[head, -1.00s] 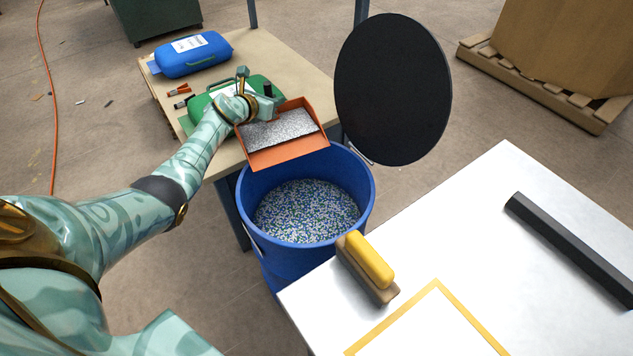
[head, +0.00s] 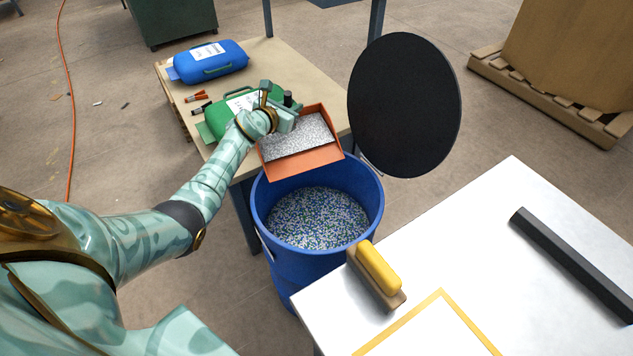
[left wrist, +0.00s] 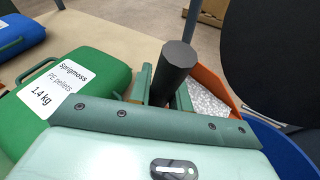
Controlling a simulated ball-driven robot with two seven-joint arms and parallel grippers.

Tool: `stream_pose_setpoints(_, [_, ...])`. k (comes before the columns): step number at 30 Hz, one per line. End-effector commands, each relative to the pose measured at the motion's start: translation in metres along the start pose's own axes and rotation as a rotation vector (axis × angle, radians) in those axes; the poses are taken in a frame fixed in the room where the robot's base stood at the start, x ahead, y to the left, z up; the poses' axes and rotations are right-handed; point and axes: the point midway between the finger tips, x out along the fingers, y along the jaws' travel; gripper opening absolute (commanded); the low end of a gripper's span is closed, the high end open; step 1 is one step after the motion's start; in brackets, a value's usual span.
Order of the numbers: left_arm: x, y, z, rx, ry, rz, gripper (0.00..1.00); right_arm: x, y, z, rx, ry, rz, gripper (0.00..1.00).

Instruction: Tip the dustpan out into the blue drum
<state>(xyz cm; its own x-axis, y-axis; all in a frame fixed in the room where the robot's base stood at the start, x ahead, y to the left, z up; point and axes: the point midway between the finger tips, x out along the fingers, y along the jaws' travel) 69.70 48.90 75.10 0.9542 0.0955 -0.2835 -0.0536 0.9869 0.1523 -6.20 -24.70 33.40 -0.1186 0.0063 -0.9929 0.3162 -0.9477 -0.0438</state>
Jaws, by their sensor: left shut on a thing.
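The orange dustpan (head: 308,165) is at the back rim of the blue drum (head: 268,258), with its front lip over the opening. Grey-white granules (head: 300,136) lie in the pan, and it also shows in the left wrist view (left wrist: 212,76). My left gripper (head: 286,112) is shut on the dustpan's dark handle (left wrist: 176,66) behind the pan. The drum is open and holds blue, green and white pellets (head: 318,217). Its round black lid (head: 405,105) stands upright behind it at the right. My right gripper is not in view.
A green pellet case (head: 232,108) and a blue case (head: 208,62) lie on the wooden table behind the drum. A white table (head: 480,240) at front right bears a yellow-handled brush (head: 377,270) near the drum and a dark bar (head: 570,262).

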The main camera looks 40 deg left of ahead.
Motion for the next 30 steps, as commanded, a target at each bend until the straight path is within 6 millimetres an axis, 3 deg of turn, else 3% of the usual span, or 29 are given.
stream_pose_setpoints(30, [-0.033,-0.031,0.025,0.151,-0.111,0.063,0.00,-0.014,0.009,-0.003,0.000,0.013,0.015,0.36])
